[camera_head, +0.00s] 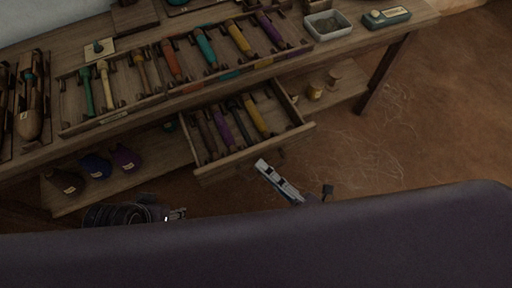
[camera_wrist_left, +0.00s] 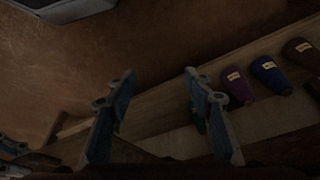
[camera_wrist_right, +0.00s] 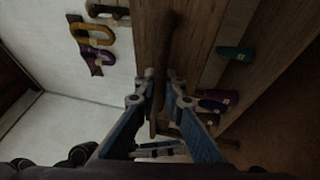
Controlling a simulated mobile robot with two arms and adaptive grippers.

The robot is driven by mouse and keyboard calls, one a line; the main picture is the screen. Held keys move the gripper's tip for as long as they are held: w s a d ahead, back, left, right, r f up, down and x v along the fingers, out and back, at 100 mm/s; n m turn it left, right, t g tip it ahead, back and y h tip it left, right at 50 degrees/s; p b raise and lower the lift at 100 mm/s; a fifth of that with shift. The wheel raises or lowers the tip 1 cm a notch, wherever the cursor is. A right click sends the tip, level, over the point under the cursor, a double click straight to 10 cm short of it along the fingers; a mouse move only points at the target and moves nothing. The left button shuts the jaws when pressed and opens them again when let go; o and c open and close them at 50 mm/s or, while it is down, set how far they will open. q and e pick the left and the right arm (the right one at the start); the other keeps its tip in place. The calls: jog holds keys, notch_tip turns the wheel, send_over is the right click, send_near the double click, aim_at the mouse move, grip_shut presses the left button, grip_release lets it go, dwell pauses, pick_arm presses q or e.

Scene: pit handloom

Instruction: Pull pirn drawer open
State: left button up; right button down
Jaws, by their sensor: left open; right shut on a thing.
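The pirn drawer (camera_head: 255,151) stands pulled out from under the table top, with several pirns (camera_head: 222,127) in purple, yellow and brown inside. My right gripper (camera_head: 266,166) is at the outer side of the drawer front. In the right wrist view its fingertips (camera_wrist_right: 161,78) are closed around a dark narrow wooden piece (camera_wrist_right: 168,38), which looks like the drawer's handle. The exact contact is dim. My left gripper (camera_head: 178,214) is low at the left, apart from the drawer. The left wrist view shows its fingers (camera_wrist_left: 156,90) open with nothing between them.
The wooden table (camera_head: 140,121) carries a rack (camera_head: 120,117) of several coloured pirns, a grey tray (camera_head: 328,25) and a teal box (camera_head: 386,17). Several dark cones (camera_head: 97,166) sit on the lower shelf at the left. The floor (camera_head: 400,150) at the right is clear.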

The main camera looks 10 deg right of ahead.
pick_arm(q)
jog(key=shift+x, duration=1.1)
pick_arm(e)
jog(key=shift+s+d, duration=0.25)
jog(key=shift+s, duration=0.4)
jog(key=shift+s+d, duration=0.2)
jog(key=shift+s, duration=0.45)
jog(key=c, duration=2)
grip_release()
pick_arm(q)
jog(key=shift+d, duration=0.1)
pick_arm(e)
jog(key=v, duration=1.2)
